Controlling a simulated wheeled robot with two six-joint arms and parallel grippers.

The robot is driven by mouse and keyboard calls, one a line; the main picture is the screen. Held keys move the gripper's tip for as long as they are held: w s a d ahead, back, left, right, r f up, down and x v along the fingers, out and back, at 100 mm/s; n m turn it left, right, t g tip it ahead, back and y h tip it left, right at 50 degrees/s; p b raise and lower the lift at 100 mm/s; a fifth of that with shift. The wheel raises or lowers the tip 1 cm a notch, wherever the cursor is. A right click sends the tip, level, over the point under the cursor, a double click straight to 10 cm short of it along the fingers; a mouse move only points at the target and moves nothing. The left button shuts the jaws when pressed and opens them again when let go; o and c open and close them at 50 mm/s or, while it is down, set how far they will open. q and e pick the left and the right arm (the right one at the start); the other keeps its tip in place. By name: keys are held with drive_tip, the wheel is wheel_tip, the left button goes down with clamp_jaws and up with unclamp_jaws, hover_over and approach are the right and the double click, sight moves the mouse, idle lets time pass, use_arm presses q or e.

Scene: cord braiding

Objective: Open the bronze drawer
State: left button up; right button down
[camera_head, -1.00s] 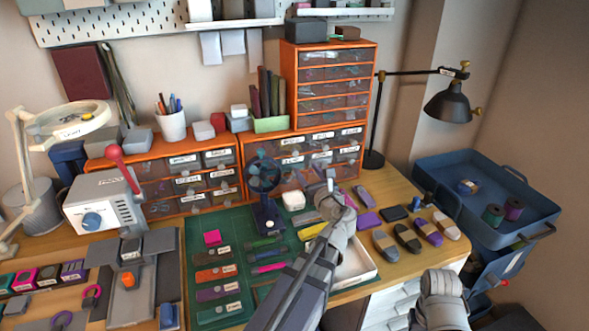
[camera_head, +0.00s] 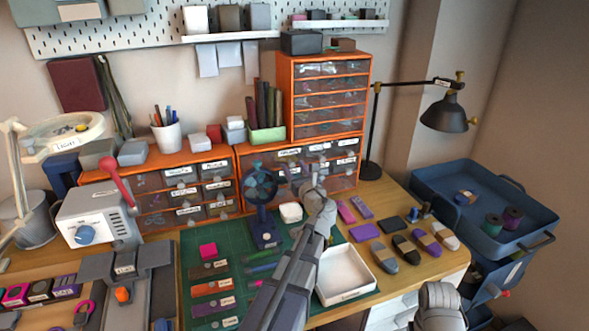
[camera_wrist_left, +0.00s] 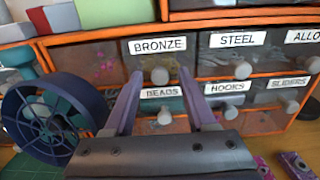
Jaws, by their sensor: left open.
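The bronze drawer shows in the left wrist view with a white label (camera_wrist_left: 158,45) reading BRONZE. Its pale round knob (camera_wrist_left: 160,76) is below the label, and the drawer front looks closed. My left gripper (camera_wrist_left: 160,71) is open, with its two purple fingers on either side of the knob in the picture; I cannot tell whether they touch it. In the head view my left gripper (camera_head: 295,169) is in front of the orange drawer cabinet (camera_head: 240,172) and hides part of the drawer fronts.
A blue fan (camera_head: 260,187) stands just left of my left gripper and also shows in the left wrist view (camera_wrist_left: 50,118). Neighbouring drawers include STEEL (camera_wrist_left: 236,41) and BEADS (camera_wrist_left: 161,93). A white tray (camera_head: 345,293) sits near the table front.

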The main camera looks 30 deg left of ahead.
use_arm(q)
clamp_jaws()
idle(0.5)
idle(1.0)
